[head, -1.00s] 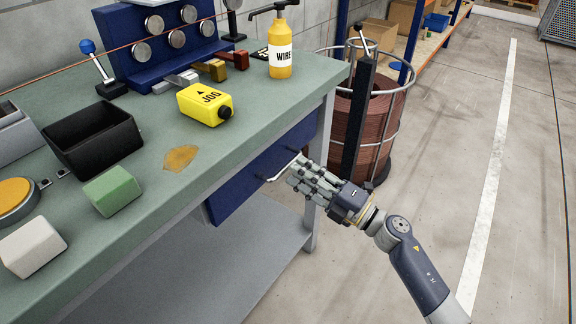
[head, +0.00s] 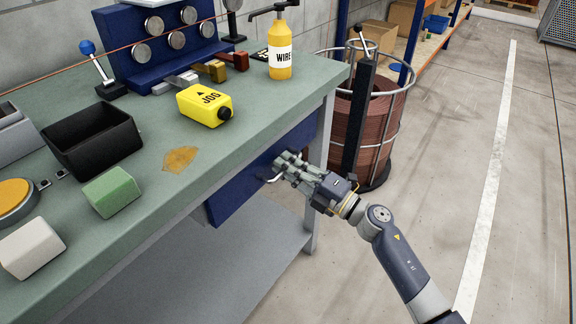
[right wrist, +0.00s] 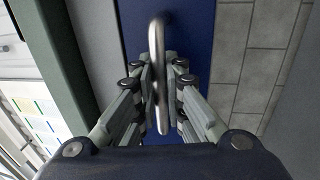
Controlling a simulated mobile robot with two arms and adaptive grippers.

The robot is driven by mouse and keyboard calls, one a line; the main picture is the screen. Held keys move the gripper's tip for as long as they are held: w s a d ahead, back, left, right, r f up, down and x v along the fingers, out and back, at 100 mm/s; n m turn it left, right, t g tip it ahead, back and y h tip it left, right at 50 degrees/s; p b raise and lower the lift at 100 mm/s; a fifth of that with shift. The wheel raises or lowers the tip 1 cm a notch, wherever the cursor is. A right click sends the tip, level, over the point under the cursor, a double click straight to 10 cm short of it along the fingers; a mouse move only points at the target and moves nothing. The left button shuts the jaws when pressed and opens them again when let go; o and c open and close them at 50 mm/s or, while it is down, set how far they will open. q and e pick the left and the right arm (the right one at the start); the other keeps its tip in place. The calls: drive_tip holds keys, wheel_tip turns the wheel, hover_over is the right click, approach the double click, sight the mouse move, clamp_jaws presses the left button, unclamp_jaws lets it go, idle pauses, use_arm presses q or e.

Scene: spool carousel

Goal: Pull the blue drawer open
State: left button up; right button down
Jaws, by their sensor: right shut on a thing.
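The blue drawer (head: 240,192) sits under the green bench top (head: 225,130), and its front looks flush with the bench frame. Its silver bar handle (head: 268,180) is partly hidden behind my right gripper (head: 283,168) in the head view. In the right wrist view the handle (right wrist: 156,75) runs between the two fingers of my right gripper (right wrist: 160,92), against the blue drawer front (right wrist: 190,20). My right gripper is shut on the handle. My left gripper is not in view.
On the bench stand a yellow JOG box (head: 205,105), a WIRE bottle (head: 281,50), a black bin (head: 92,140) and a green block (head: 111,192). A reel of copper wire in a cage (head: 375,120) stands right of the bench. The floor (head: 430,200) at right is clear.

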drive_tip(key=shift+d, duration=0.1)
drive_tip(key=shift+s+d, duration=0.2)
use_arm(q)
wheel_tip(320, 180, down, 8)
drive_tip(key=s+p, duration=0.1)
drive_tip(key=p, duration=0.1)
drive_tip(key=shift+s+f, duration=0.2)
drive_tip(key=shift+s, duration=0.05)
use_arm(e)
drive_tip(key=r+v, duration=0.2)
drive_tip(key=v, duration=1)
drive_tip(key=r+v, duration=0.2)
drive_tip(key=v, duration=1)
drive_tip(key=shift+s+d+r, duration=0.2)
drive_tip(key=shift+s+d, duration=0.3)
drive_tip(key=shift+d, duration=0.05)
drive_tip(key=c, duration=1.7)
unclamp_jaws()
drive_tip(key=shift+o, duration=0.2)
